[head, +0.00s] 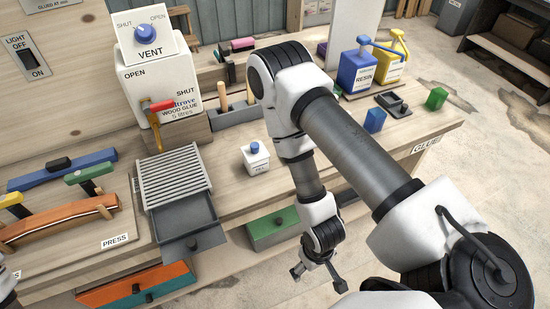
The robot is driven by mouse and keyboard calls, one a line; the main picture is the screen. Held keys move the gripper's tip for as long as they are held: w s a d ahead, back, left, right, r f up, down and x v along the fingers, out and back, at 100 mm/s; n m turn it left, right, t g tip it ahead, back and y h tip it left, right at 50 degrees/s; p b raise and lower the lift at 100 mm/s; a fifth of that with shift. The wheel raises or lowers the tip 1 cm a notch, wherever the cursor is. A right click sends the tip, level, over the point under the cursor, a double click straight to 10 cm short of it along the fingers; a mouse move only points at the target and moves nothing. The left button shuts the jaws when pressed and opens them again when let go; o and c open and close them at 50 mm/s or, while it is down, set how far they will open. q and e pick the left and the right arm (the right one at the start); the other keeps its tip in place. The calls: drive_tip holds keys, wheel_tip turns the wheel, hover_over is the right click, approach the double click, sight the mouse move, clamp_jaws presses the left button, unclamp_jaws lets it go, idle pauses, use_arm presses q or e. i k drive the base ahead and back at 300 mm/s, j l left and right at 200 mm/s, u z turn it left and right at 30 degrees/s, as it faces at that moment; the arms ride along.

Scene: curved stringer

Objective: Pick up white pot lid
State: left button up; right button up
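A small white pot (257,164) with a dark-lettered label stands upright on the wooden bench, left of my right forearm. Its white lid (256,152) with a blue knob sits on top. My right gripper (319,279) hangs low in front of the bench edge, below and to the right of the pot. Its fingers are spread apart with nothing between them, and it is clear of the pot. My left gripper is not visible.
A grey slatted rack with a tray (195,221) lies left of the pot. A white glue tank (160,88) with a red-handled tap stands behind it. Blue and yellow resin containers (361,74) stand at the back right. A green drawer (272,226) is below the bench edge.

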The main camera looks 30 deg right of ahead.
sight(256, 152)
drive_tip(key=i+l+z, duration=0.1)
drive_tip(key=z, duration=0.65)
